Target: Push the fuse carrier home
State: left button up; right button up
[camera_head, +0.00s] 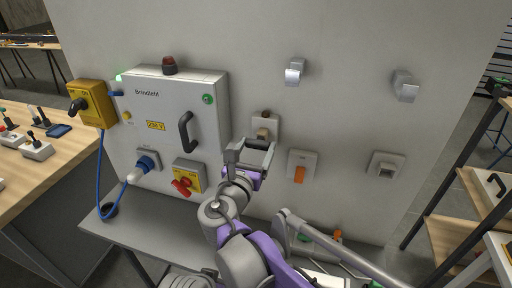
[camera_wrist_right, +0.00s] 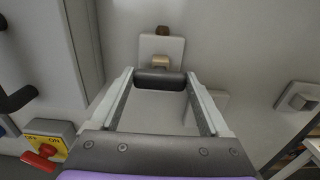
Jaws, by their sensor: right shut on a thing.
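My right gripper (camera_head: 254,152) is in front of the wall panel, with its fingers pointing at a pale wall plate (camera_head: 272,121). In the right wrist view, its fingers (camera_wrist_right: 160,79) are shut on the ends of a dark rounded bar, which looks like the grip of the fuse carrier (camera_wrist_right: 160,82). A tan block (camera_wrist_right: 161,61) shows just behind the bar, against the plate, with a brown knob (camera_wrist_right: 162,31) above. I cannot tell whether bar and block are joined, or how deep the carrier sits. My left gripper is not in view.
Left of the gripper stands a grey cabinet (camera_head: 160,107) with a black handle (camera_head: 187,132) and a red-and-yellow switch (camera_head: 187,177). An orange-lever plate (camera_head: 301,165) and a grey switch (camera_head: 386,165) are to the right. A grey shelf (camera_head: 125,228) runs below.

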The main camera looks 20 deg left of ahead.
aim_at(257, 147)
grip_shut()
jog(key=shift+w+r, duration=0.1)
jog(key=shift+w, duration=1.35)
jog(key=o, duration=1.3)
grip_release()
jog(key=shift+o, duration=0.5)
jog(key=shift+w, duration=0.15)
jog(key=s+b, duration=0.1)
jog(key=s, duration=0.9)
jog(key=shift+s+a, duration=0.15)
jog(key=shift+s, duration=0.25)
